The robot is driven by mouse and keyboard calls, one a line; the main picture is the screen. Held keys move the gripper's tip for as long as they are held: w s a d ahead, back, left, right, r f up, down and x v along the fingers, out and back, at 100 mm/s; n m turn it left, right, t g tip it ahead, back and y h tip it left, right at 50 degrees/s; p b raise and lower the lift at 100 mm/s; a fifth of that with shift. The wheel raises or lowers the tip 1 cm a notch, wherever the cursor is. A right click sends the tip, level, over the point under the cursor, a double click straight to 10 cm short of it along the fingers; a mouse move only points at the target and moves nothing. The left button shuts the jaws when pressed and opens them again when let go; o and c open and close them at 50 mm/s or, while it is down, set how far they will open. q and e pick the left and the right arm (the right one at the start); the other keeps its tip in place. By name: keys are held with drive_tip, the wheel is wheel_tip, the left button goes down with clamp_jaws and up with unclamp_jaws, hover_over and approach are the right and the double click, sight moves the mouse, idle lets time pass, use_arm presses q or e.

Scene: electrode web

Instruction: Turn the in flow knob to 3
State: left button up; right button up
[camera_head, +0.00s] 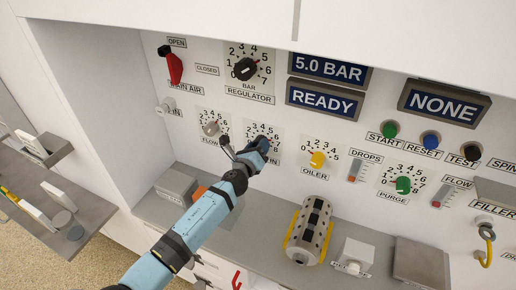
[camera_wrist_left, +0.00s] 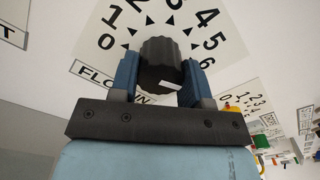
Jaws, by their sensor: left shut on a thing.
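My right gripper is not in view.
A grey-knobbed dial (camera_head: 211,128) is close on the left, and a yellow oiler knob (camera_head: 317,159) is on the right. The regulator knob (camera_head: 245,69) is above.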

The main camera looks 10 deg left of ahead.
use_arm(q)
drive_tip(key=n+b, duration=0.1)
drive_tip(key=n, duration=0.4)
drive_tip(key=shift+f+n, duration=0.1)
drive_tip(key=shift+n, duration=0.3)
drive_tip(key=n, duration=0.5)
drive_tip(key=shift+b, duration=0.35)
drive_tip(key=n, duration=0.4)
drive_tip(key=shift+n, duration=0.4)
drive_tip(key=n, duration=0.4)
drive_tip(key=shift+p, duration=0.3)
drive_tip(key=shift+n, duration=0.3)
drive_tip(key=o, duration=0.9)
drive_tip(key=shift+o, duration=0.2)
